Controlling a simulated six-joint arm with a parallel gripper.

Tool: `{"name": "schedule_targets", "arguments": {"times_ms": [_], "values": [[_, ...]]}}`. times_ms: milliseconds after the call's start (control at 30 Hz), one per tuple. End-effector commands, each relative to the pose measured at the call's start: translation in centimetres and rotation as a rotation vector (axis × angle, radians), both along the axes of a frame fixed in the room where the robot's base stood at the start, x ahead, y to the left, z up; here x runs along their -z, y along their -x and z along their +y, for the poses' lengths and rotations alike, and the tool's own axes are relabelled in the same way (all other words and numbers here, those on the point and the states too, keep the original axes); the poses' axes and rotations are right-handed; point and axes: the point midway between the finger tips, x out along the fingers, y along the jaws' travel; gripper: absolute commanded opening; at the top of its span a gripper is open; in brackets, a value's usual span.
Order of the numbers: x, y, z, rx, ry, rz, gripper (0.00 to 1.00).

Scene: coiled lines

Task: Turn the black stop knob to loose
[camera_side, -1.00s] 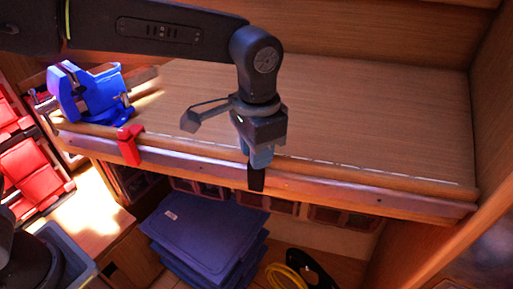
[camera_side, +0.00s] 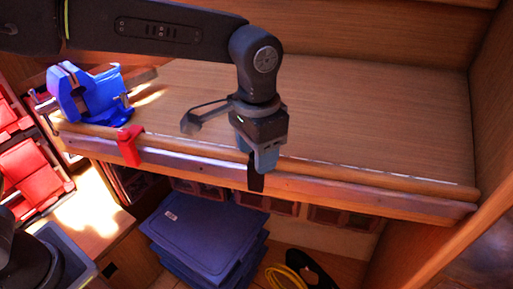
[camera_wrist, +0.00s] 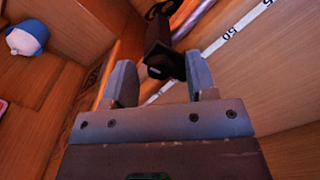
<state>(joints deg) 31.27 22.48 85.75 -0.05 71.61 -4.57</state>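The black stop (camera_side: 256,181) sits on the bench's front edge, right below my gripper in the side view. In the wrist view the black stop (camera_wrist: 160,50) stands upright at the bench edge, its dark end facing the camera. My gripper (camera_wrist: 160,70) is open, with one finger either side of the line to the stop. A gap shows between the left finger and the stop; the right finger looks very close to it, and I cannot tell if they touch. In the side view my gripper (camera_side: 263,158) points down and hides the stop's upper part.
A red stop (camera_side: 130,146) sits further left on the same edge. A blue vise (camera_side: 88,94) stands at the bench's left end. Blue bins (camera_side: 207,232) and a yellow coil (camera_side: 288,278) lie below. A white measuring strip (camera_wrist: 222,40) runs along the bench.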

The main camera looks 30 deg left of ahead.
Motion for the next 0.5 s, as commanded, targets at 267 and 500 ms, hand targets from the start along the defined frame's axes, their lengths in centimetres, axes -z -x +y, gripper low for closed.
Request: {"name": "schedule_targets", "arguments": {"times_ms": [267,500], "values": [[-0.3,0.0,0.0,0.0,-0.001,0.0,0.52],[-4.1,-0.1,0.0,0.0,0.002,-0.004,0.52]]}}
